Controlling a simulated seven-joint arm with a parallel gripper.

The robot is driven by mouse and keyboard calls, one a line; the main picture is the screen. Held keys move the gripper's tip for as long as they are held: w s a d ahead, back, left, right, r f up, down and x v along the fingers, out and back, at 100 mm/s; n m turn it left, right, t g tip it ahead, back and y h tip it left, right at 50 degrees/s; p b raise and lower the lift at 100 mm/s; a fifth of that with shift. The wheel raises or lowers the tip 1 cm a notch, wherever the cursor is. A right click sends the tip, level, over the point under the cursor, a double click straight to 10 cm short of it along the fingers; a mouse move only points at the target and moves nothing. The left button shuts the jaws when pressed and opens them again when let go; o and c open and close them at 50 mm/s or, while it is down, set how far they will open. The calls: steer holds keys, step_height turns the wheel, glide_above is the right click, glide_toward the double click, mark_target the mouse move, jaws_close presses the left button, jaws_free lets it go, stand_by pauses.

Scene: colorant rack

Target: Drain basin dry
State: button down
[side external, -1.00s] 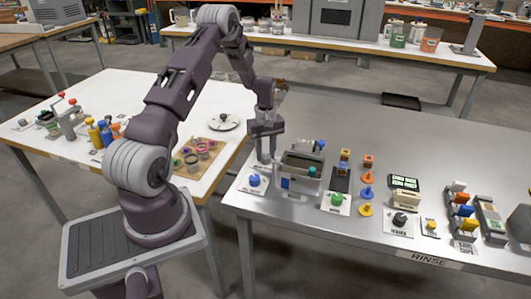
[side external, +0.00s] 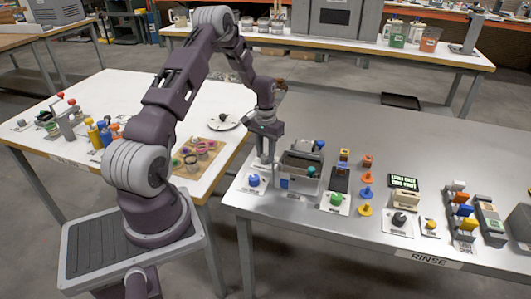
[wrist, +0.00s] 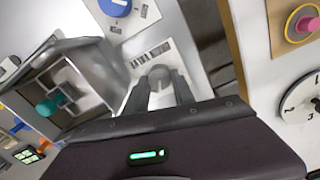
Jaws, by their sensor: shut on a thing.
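The grey basin (side external: 284,170) stands at the left end of the steel table, and its open top shows in the wrist view (wrist: 98,62). A teal knob-like piece (wrist: 47,107) shows at the basin's far end. A grey knob (wrist: 160,74) sits on a white labelled plate (wrist: 150,52) beside the basin; the label is too blurred to read surely. My gripper (wrist: 161,92) is shut on this grey knob, with one finger on each side. In the side view my gripper (side external: 264,160) is low at the basin's left. The basin's floor is mostly hidden there.
A blue dial (side external: 253,180) sits in front of my gripper, and a green dial (side external: 337,198) right of the basin. A small display (side external: 404,183), coloured funnels and racks stand farther right. The white table with a cork tray (side external: 190,165) is on the left. The steel table's back is clear.

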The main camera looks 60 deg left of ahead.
steer(key=shift+m, duration=1.5)
steer(key=shift+r, duration=0.1)
steer(key=c, duration=1.1)
jaws_free()
steer(key=shift+o, duration=0.2)
